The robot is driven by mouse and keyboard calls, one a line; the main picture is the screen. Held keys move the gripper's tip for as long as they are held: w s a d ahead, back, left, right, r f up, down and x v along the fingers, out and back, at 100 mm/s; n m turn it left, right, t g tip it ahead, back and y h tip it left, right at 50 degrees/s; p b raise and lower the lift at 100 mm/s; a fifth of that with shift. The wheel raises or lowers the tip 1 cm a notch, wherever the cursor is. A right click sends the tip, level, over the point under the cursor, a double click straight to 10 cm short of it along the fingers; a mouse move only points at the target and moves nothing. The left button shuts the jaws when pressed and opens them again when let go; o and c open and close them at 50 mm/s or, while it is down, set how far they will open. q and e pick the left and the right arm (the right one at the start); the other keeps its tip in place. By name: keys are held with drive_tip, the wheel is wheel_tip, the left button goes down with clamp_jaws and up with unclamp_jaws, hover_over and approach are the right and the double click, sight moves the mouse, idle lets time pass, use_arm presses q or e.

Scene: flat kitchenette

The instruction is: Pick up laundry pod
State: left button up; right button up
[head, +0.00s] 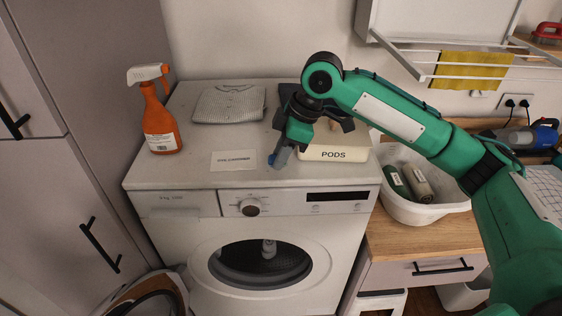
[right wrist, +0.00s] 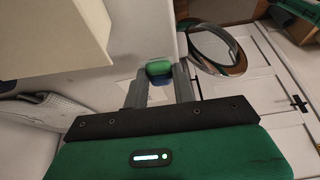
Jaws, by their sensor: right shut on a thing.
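My right gripper (head: 277,158) is above the washing machine top, just left of the pods box (head: 333,154), which is cream with the label PODS. In the right wrist view its two fingers (right wrist: 160,82) are shut on a small green and blue laundry pod (right wrist: 159,68). In the head view only a bit of blue shows by the fingertips, and the fingers hide most of the pod. My left gripper is in neither view.
An orange spray bottle (head: 161,125) and a folded cloth (head: 229,104) stand on the washing machine (head: 180,178). A white label card (head: 234,161) lies near its front edge. A white basket (head: 435,210) with rolled items is at the right. The washer door (head: 150,300) hangs open.

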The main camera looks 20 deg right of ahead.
wheel_tip(320, 180, up, 18)
drive_tip(key=b, duration=0.2)
drive_tip(key=shift+f+b, duration=0.2)
drive_tip(key=shift+b, duration=0.1)
idle(0.5)
